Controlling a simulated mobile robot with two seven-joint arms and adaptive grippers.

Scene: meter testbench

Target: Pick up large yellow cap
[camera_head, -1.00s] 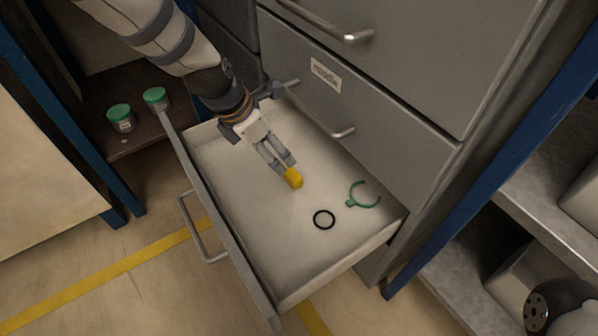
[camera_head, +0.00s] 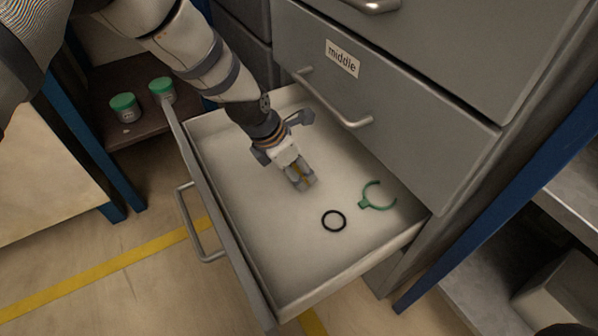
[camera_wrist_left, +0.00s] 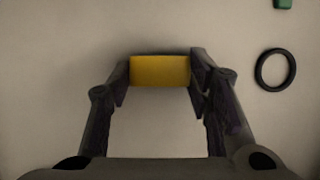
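The large yellow cap (camera_wrist_left: 160,71) sits between the two fingers of my left gripper in the left wrist view, with a finger against each side. In the head view my left gripper (camera_head: 304,185) reaches down into the open drawer (camera_head: 260,225), and its fingers hide most of the cap; only bits of yellow show. The gripper looks closed onto the cap. I cannot tell whether the cap still touches the drawer floor. My right gripper is not in view.
A black ring (camera_head: 334,220) and a green open clip (camera_head: 377,197) lie in the drawer, right of the gripper. The closed drawer labelled "middle" (camera_head: 342,59) is behind, with a protruding handle (camera_head: 335,105). Two green-lidded jars (camera_head: 162,90) stand on a dark shelf at left.

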